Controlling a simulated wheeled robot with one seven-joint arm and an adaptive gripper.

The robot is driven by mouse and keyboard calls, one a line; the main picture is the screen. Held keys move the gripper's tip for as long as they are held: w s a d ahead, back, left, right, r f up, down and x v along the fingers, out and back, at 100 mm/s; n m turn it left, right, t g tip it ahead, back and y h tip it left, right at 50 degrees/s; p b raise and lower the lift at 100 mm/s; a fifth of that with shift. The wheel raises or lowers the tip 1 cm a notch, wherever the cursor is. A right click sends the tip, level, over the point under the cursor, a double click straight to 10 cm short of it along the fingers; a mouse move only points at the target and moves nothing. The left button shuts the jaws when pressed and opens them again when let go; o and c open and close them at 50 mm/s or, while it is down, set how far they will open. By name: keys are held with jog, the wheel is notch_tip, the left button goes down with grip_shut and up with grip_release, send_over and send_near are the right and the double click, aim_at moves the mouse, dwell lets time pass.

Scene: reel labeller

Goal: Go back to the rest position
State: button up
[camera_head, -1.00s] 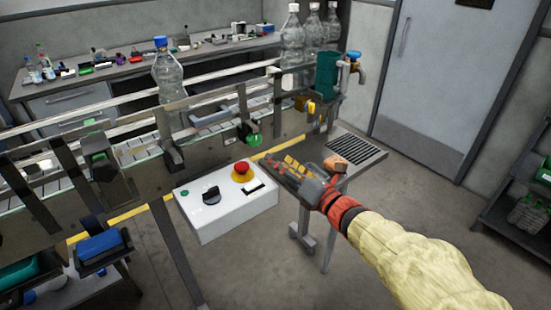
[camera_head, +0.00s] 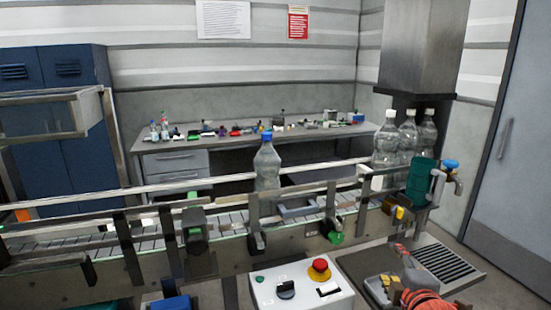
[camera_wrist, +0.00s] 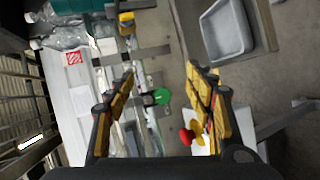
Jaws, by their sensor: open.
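My gripper shows at the lower right of the head view (camera_head: 384,283), low beside the control box and only partly in frame. In the wrist view its two yellow-padded fingers stand apart with nothing between them, so my gripper (camera_wrist: 162,75) is open and empty. The orange-red wrist of my arm is at the bottom edge of the head view. Beyond the fingers in the wrist view are the conveyor, a green knob (camera_wrist: 161,97) and a red button (camera_wrist: 187,136).
The conveyor rail (camera_head: 140,208) crosses the view with a blue-capped bottle (camera_head: 267,168) on it. The white control box (camera_head: 300,285) with its red button (camera_head: 319,268) stands in front. A cluttered bench (camera_head: 260,141) is behind.

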jog(key=s+a+f+m+g+y+p, duration=0.1)
jog(key=s+a+m+g, duration=0.3)
jog(key=s+m, duration=0.3)
jog(key=s+a+f+m+g+y+p, duration=0.1)
jog(key=s+a+m+g, duration=0.3)
jog(key=s+m, duration=0.4)
jog(key=s+a+p, duration=0.1)
jog(key=s, duration=0.6)
jog(key=shift+s+a+f+m, duration=0.2)
jog(key=shift+s+f+m, duration=0.1)
jog(key=shift+s, duration=0.1)
